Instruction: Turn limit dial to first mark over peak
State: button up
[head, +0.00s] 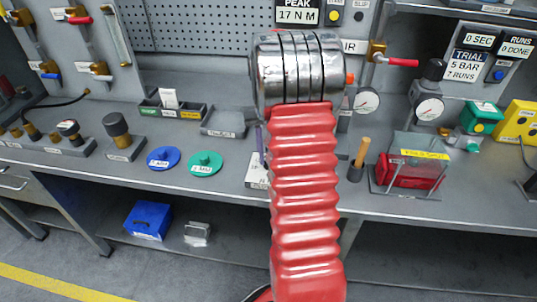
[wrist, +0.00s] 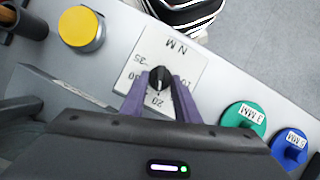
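The limit dial is a black knob (wrist: 159,79) on a white plate (wrist: 172,48) marked N M, seen upside down in the wrist view. Figures such as 20 show around it, and some are covered. I cannot read the dial's setting surely. My gripper (wrist: 160,84) has its two purple fingers on either side of the knob, close against it, and appears shut on it. In the head view the plate (head: 257,177) is mostly hidden behind my red arm, with a purple finger beside it. The peak display (head: 297,13) reads 17 N M.
Green (wrist: 243,117) and blue (wrist: 289,147) discs lie right of the plate in the wrist view. A yellow round piece (wrist: 82,28) is to its left. In the head view a clear-covered red case (head: 410,172) and gauges (head: 429,108) stand right of my arm.

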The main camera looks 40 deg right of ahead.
jog(key=shift+w+r, duration=0.1)
jog(key=shift+r, duration=0.05)
jog(key=v, duration=1.3)
jog(key=shift+r, duration=0.25)
jog(key=shift+d, duration=0.1)
